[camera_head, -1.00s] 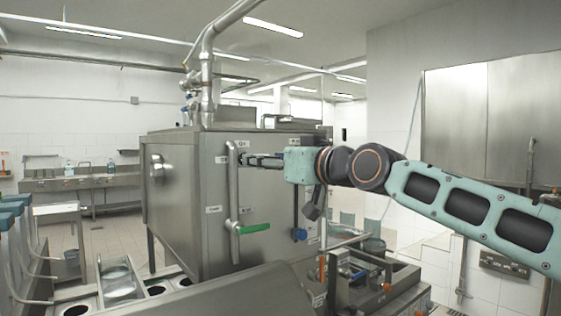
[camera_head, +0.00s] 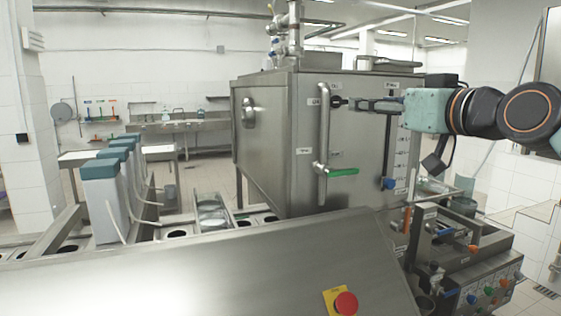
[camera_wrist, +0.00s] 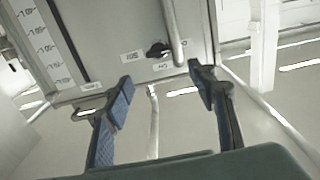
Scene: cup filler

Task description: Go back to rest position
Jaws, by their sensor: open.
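My gripper (camera_head: 358,103) is at the right in the head view, in front of the steel tank (camera_head: 345,178). In the wrist view my gripper (camera_wrist: 162,84) has its two blue-padded fingers wide apart, with nothing between them. A small black knob (camera_wrist: 158,50) on the tank face lies beyond the fingertips, apart from them. This knob (camera_head: 337,102) also shows close to the fingertips in the head view. The vertical pipe handle (camera_head: 323,130) stands just left of them, with a green lever (camera_head: 343,172) lower down.
A sloped steel panel (camera_head: 200,275) with a red button (camera_head: 345,303) fills the front. A valve block (camera_head: 465,250) with coloured knobs stands at lower right. Several grey containers with teal lids (camera_head: 102,168) stand at left. A sink bench (camera_head: 175,130) is at the back.

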